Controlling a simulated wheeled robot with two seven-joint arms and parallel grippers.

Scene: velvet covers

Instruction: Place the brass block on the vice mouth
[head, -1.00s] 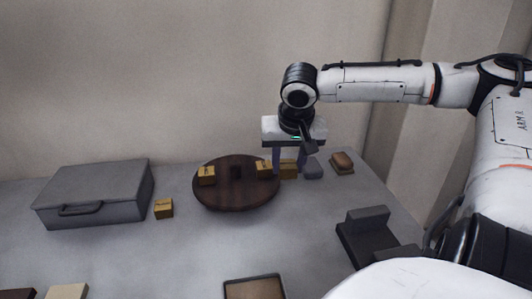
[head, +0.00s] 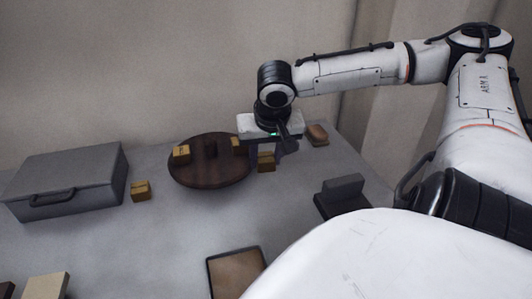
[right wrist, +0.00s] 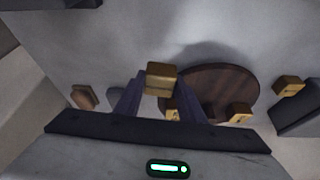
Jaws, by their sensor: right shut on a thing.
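My right gripper (head: 266,153) is shut on a brass block (head: 266,161), to the right of the round dark wooden turntable (head: 205,178). In the right wrist view the block (right wrist: 161,76) sits between the two fingertips (right wrist: 160,82). I cannot tell how far it is above the table. A dark grey stepped piece with a raised jaw, which looks like the vice (head: 342,188), stands to the right and nearer to me. Its mouth is not clearly visible. My left gripper is out of view.
Brass blocks stand on the turntable (head: 182,154) and on the table beside it (head: 140,190). A grey case (head: 70,180) is at the left. A brown-topped tray (head: 236,272) lies in front. A small brown block (head: 317,134) is behind, at the right. The table's middle is clear.

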